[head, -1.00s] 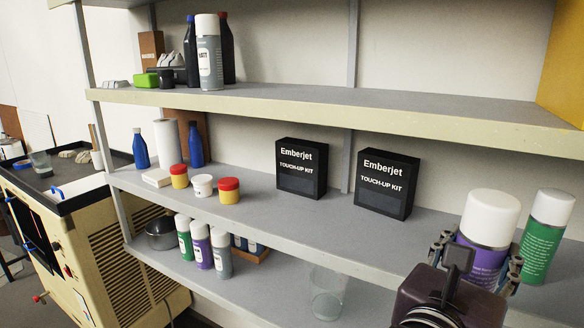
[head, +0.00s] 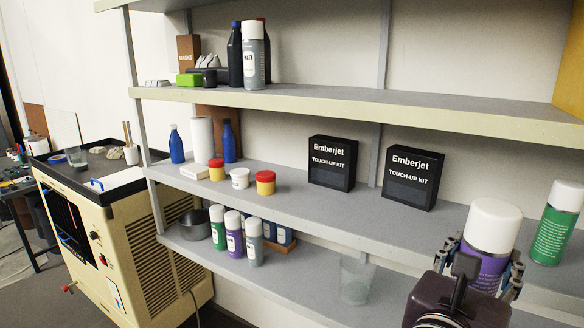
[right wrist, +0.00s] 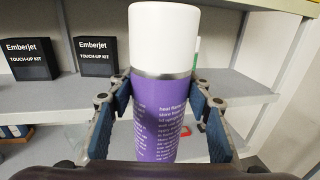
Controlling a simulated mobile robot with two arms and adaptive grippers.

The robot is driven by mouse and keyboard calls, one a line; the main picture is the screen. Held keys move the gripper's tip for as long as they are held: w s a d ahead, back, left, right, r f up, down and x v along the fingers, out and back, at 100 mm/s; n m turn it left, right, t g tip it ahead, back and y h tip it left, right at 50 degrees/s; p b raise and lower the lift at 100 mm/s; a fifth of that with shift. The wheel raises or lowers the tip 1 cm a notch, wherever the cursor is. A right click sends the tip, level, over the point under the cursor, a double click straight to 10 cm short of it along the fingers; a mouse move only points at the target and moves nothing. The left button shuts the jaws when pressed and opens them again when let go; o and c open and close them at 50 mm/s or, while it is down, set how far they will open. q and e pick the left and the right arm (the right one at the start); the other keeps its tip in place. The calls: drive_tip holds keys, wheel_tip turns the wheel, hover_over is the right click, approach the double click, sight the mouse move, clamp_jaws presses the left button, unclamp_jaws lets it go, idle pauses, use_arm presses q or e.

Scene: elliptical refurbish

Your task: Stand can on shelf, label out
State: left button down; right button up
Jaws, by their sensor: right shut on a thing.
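A purple spray can with a white cap (head: 490,240) is upright in my right gripper (head: 487,270), at the right of the head view. In the right wrist view the can (right wrist: 164,100) stands between the two blue-padded fingers (right wrist: 163,112), which are shut on it. The side toward the wrist camera carries small white print. The can overlaps the middle shelf (head: 330,205) in the head view; I cannot tell whether its base touches it, as the base is hidden. My left gripper is not in view.
A green can (head: 556,225) stands right of the held can. Two black Emberjet boxes (head: 332,163) (head: 412,177) stand on the middle shelf. Several cans (head: 234,235) and a clear cup (head: 356,281) stand on the lower shelf. A cream machine (head: 120,240) is at left.

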drive_tip(key=w+a+f+n+t+y, duration=0.2)
drive_tip(key=f, duration=0.3)
drive_tip(key=w+a+f+n+t+y, duration=0.1)
drive_tip(key=w+f+n+y, duration=0.15)
drive_tip(key=f, duration=0.25)
drive_tip(key=s+a+f+n+t+y, duration=0.1)
drive_tip(key=s+a+f+n+y, duration=0.3)
drive_tip(key=f, duration=0.7)
drive_tip(key=s+a+y, duration=0.1)
drive_tip(key=a+y, duration=0.1)
drive_tip(key=y, duration=0.1)
drive_tip(key=shift+t+y, duration=0.35)
drive_tip(key=shift+t, duration=0.05)
drive_tip(key=shift+d+f, duration=0.1)
drive_tip(key=s+f, duration=0.3)
drive_tip(key=s, duration=0.5)
